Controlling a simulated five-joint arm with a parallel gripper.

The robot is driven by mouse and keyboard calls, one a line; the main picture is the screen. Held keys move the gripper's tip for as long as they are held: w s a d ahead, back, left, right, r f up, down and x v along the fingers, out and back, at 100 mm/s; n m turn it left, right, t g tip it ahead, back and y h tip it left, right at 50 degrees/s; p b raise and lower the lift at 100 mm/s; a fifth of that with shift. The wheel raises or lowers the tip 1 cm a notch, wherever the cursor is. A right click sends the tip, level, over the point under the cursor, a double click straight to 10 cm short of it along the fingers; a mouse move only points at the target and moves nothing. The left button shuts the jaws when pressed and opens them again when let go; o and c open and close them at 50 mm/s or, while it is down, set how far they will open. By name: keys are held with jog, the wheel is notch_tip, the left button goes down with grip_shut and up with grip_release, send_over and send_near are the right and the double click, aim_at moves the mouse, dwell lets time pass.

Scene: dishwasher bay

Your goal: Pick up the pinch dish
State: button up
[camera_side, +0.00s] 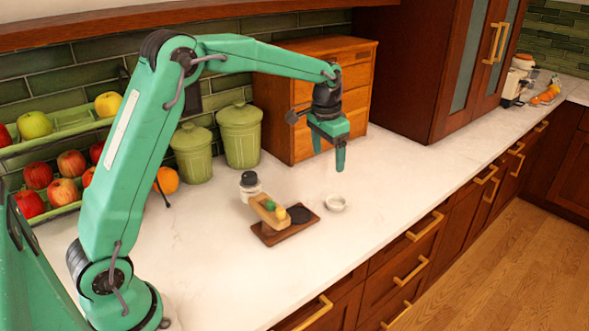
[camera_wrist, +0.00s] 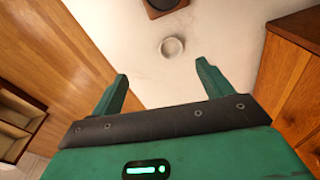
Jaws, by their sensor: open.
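The pinch dish (camera_side: 336,203) is a small round white bowl standing upright on the white counter, just right of a dark wooden board. In the wrist view the pinch dish (camera_wrist: 172,47) lies beyond my fingertips, roughly between their lines. My gripper (camera_side: 328,160) hangs above the counter, higher than the dish and apart from it. In the wrist view my gripper (camera_wrist: 162,78) shows its two green fingers spread wide with nothing between them.
The wooden board (camera_side: 268,237) holds a tan block with small green and yellow pieces and a dark round item. A black-capped jar (camera_side: 249,185) stands behind it. Green canisters (camera_side: 240,135) and a wooden drawer box (camera_side: 345,85) stand at the back. Counter right of the dish is clear.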

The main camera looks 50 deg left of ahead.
jog(key=g, duration=0.1)
send_near(335, 197)
jog(key=s+d, duration=0.2)
jog(key=shift+w+a+f, duration=0.15)
jog(key=shift+f, duration=1.35)
jog(key=shift+f, duration=2.6)
jog(key=c, duration=1.1)
jog(key=shift+o, duration=0.2)
jog(key=shift+r, duration=0.2)
